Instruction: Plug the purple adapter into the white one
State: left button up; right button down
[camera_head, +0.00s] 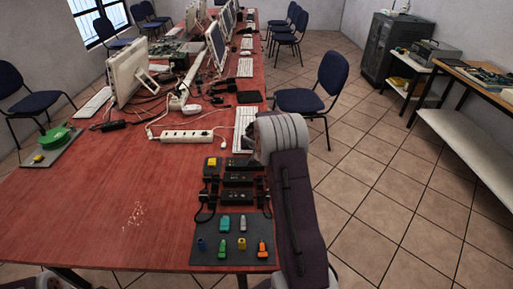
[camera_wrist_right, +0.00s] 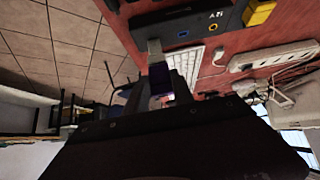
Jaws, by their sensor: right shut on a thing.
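My right gripper (camera_wrist_right: 166,76) is shut on the purple adapter (camera_wrist_right: 160,79), which shows as a dark purple block between the fingers in the right wrist view. In the head view my right arm rises along the table's right edge and hides the held adapter. A pale grey-white adapter (camera_head: 242,224) stands on the dark mat (camera_head: 205,262) at the near right corner of the table; I cannot tell for sure that it is the white one. My left gripper is not in view.
Teal, blue, yellow, green and orange (camera_head: 262,249) adapters share the mat. Black boxes (camera_head: 238,180) with cables stand behind it. A power strip (camera_head: 187,136), keyboards and monitors fill the back. The red table's left front (camera_head: 100,220) is clear.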

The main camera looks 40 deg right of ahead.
jog(key=shift+f, duration=0.2)
jog(key=c, duration=1)
grip_release()
jog(key=v, duration=0.9)
